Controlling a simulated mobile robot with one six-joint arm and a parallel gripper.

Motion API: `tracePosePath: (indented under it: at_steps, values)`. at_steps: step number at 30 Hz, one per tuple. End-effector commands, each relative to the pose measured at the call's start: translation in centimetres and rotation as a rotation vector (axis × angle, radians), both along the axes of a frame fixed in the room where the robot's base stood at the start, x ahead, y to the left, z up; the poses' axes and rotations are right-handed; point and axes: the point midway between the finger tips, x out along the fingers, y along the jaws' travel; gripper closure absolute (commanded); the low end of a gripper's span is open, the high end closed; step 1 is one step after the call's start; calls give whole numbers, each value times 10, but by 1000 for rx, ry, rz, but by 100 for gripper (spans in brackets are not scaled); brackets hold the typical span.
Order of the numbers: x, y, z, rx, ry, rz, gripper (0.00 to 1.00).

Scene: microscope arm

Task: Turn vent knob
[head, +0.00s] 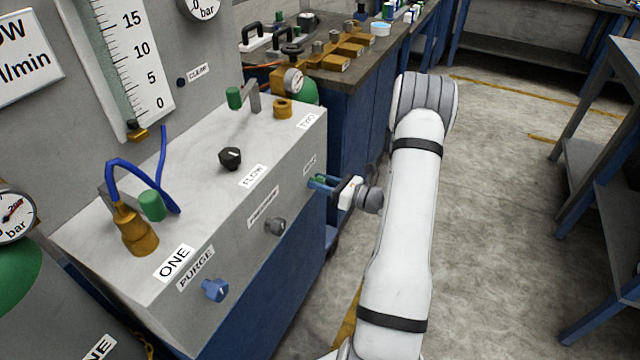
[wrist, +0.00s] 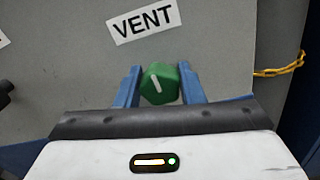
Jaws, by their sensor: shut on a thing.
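The vent knob (wrist: 160,84) is green with a white pointer line and sits on the grey panel below the VENT label (wrist: 147,20). In the wrist view the pointer line leans slightly to the left at its top. My gripper (wrist: 160,88) has its two blue fingers on either side of the knob, shut on it. In the head view my gripper (head: 320,184) reaches the far right end of the cabinet's front face, and the fingers hide most of the knob there.
On the same front face are a blue purge knob (head: 215,290) and a grey knob (head: 275,227). A black flow knob (head: 230,158) stands on the cabinet's top (head: 195,190). A workbench (head: 350,75) with fittings is behind. Open floor lies to the right of my arm.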

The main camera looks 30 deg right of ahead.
Motion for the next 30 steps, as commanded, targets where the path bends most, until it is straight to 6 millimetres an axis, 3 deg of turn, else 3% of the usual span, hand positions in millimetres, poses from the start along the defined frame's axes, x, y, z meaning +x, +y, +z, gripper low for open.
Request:
tracePosePath:
  at_steps: [30]
  values:
    - [-2,3,-7,-698,-543,1,88]
